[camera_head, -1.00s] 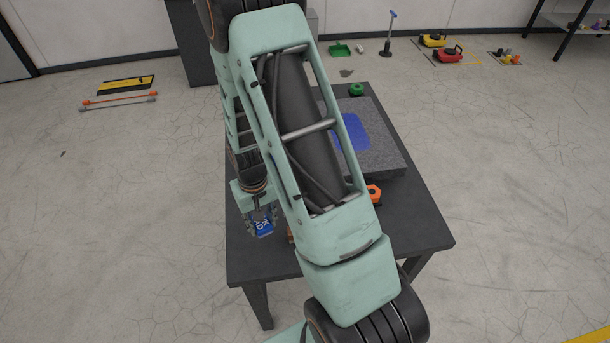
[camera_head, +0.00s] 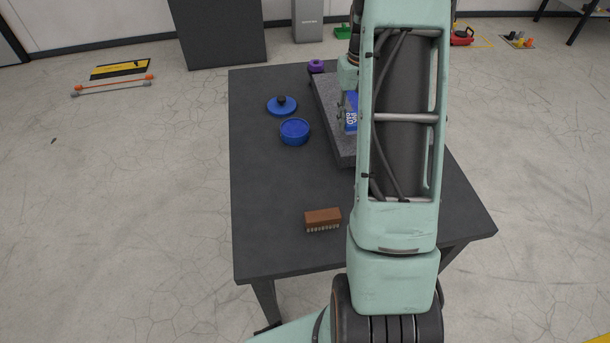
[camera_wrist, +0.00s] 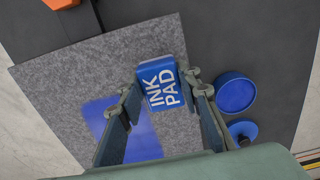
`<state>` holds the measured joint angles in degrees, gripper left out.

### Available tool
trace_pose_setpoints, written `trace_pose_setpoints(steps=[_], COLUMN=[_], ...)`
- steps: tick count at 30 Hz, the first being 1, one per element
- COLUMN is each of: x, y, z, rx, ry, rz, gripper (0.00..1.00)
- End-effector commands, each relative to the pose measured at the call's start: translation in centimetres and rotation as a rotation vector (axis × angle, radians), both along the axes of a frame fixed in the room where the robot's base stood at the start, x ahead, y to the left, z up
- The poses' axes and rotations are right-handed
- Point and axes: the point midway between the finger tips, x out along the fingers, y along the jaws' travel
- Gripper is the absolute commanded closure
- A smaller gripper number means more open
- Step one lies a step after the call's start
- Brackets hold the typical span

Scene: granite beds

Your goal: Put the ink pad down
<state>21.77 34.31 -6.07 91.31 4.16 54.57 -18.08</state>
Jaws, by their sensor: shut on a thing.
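The ink pad (camera_wrist: 162,85) is a blue block with white "INK PAD" lettering. My gripper (camera_wrist: 165,92) is shut on it in the wrist view, with one finger on each side. In the head view the ink pad (camera_head: 351,112) is partly hidden by my arm, and my gripper (camera_head: 346,115) holds it over the grey granite slab (camera_head: 330,105). In the wrist view the slab (camera_wrist: 60,90) has a blue patch (camera_wrist: 140,140) on it, partly behind the fingers. I cannot tell whether the ink pad touches the slab.
On the dark table (camera_head: 265,190) stand a round blue dish (camera_head: 295,132), a blue lid with a dark knob (camera_head: 282,106) and a wooden brush (camera_head: 323,219). A purple ring (camera_head: 316,67) lies by the slab's far corner. An orange thing (camera_wrist: 60,3) shows in the wrist view.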

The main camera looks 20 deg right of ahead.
Motion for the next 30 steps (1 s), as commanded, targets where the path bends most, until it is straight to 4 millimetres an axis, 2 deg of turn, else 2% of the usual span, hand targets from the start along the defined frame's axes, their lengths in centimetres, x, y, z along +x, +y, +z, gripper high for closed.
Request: trace_pose_setpoints(steps=[2, 5, 14, 18, 24, 30], x=[0.0, 0.0, 0.7, 0.8, 1.1, 1.2], y=[-0.6, 0.2, 7.3, 9.8, 11.8, 12.7], z=[0.1, -0.1, -3.1, -5.7, -8.2, -9.1], rx=[0.001, 0.002, 0.002, 0.002, 0.0, 0.001], ry=[-0.002, 0.001, 0.003, 0.004, 0.002, 0.0], rz=[-0.004, -0.004, 0.001, -0.002, -0.004, -0.005], gripper=[0.97, 0.97, 0.97, 0.97, 0.97, 0.97])
